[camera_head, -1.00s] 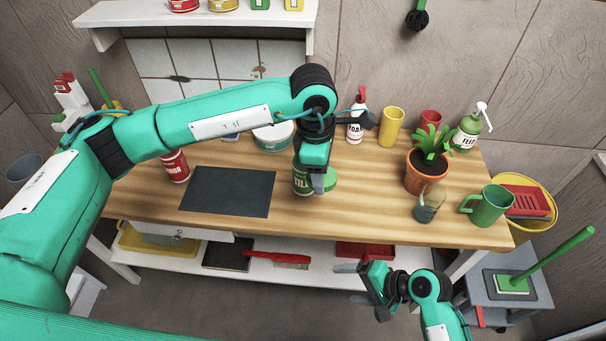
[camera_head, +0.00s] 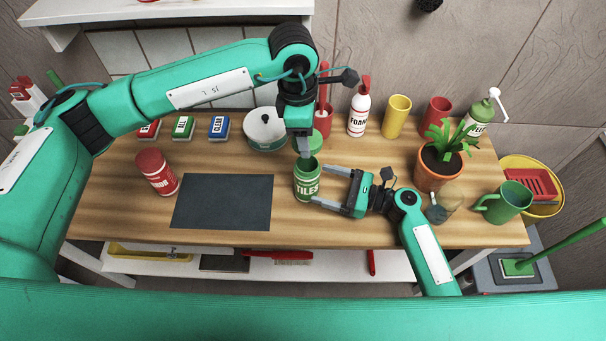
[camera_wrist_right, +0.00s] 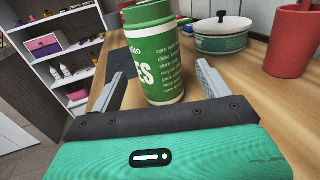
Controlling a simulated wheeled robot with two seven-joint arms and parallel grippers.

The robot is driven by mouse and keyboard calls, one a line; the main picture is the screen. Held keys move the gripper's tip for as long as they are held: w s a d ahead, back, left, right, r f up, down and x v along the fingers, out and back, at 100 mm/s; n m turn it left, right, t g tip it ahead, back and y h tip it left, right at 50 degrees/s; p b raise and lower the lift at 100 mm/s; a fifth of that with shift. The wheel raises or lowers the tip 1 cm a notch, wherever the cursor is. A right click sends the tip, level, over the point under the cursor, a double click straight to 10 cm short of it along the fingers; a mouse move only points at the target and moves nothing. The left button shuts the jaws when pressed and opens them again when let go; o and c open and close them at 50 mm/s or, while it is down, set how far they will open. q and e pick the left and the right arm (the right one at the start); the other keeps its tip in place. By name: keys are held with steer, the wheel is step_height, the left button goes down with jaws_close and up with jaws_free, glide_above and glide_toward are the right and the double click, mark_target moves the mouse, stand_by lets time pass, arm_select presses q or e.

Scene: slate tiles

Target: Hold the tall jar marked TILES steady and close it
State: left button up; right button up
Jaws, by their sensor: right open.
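The tall green jar marked TILES (camera_head: 307,186) stands upright on the wooden bench, and its mouth shows from above. My left gripper (camera_head: 304,152) points down just above the jar, with the green lid (camera_head: 316,141) at its fingers; it appears shut on the lid, though the arm hides part of the grip. My right gripper (camera_head: 321,188) is open at the jar's right side, fingertips near its body. In the right wrist view the jar (camera_wrist_right: 160,68) stands between and just beyond the open fingers, with the lid (camera_wrist_right: 146,12) over its top.
A red jar (camera_head: 157,172) and dark slate mat (camera_head: 222,202) lie left. A white-green pot (camera_head: 265,130), a FOAM bottle (camera_head: 359,112) and a yellow cup (camera_head: 396,117) stand behind. A potted plant (camera_head: 438,170), glass jar and green mug (camera_head: 505,203) crowd the right.

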mark_target(300, 178)
arm_select(q)
steer(key=shift+s+d+r, duration=0.1)
steer(key=shift+s, duration=0.1)
arm_select(e)
steer(key=shift+s+r, duration=0.1)
steer(key=shift+s, duration=0.1)
arm_select(q)
steer(key=shift+w, duration=0.1)
arm_select(e)
steer(key=shift+x, duration=3.75)
steer(key=shift+c, duration=0.2)
steer(key=c, duration=1.4)
arm_select(q)
steer(key=shift+f, duration=2.55)
arm_select(e)
steer(key=shift+c, duration=0.2)
